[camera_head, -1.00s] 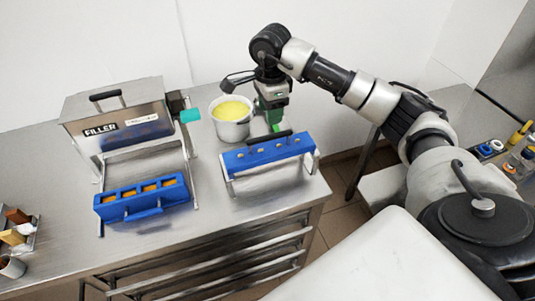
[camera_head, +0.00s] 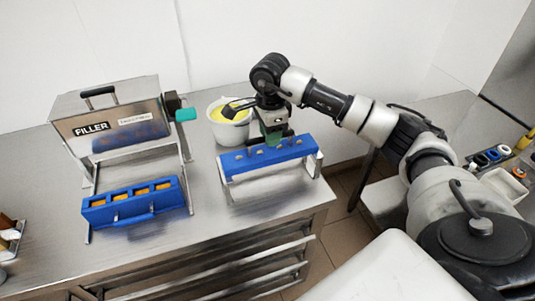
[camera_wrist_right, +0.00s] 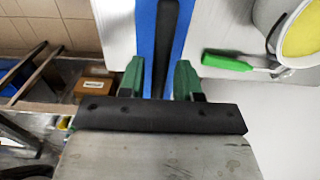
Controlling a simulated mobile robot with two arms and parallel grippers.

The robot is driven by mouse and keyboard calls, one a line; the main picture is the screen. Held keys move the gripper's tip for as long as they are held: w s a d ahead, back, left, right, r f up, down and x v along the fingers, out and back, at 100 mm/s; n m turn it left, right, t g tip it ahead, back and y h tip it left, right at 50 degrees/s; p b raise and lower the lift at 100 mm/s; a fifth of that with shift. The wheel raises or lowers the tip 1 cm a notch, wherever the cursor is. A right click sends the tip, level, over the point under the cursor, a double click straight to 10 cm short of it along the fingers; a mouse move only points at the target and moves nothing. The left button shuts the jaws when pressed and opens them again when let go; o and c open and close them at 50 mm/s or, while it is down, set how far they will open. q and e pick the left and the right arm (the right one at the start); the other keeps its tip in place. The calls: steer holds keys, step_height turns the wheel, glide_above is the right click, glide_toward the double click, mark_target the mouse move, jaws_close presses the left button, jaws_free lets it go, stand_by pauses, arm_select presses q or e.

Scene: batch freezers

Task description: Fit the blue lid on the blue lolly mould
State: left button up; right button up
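The blue lid (camera_head: 240,161) rests on a metal stand on the steel table, right of the filler. It has a black handle along its top, seen in the right wrist view (camera_wrist_right: 166,45), and several small pale pieces on it. The blue lolly mould (camera_head: 133,206) stands at the front left below the filler, with orange filling in its compartments. My right gripper (camera_head: 273,139) is low over the lid. In the right wrist view its green fingers (camera_wrist_right: 158,80) stand apart on either side of the handle, with gaps visible. My left gripper is out of view.
The steel filler (camera_head: 113,118) stands behind the mould. A white pot (camera_head: 231,131) of yellow mix is behind the lid; a green-handled tool (camera_wrist_right: 227,62) lies near it. Bare table (camera_head: 206,205) lies between mould and lid stand. Several small items are at far right.

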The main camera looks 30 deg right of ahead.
jaws_close()
steer(key=shift+r+p, duration=2.1)
steer(key=shift+r, duration=1.45)
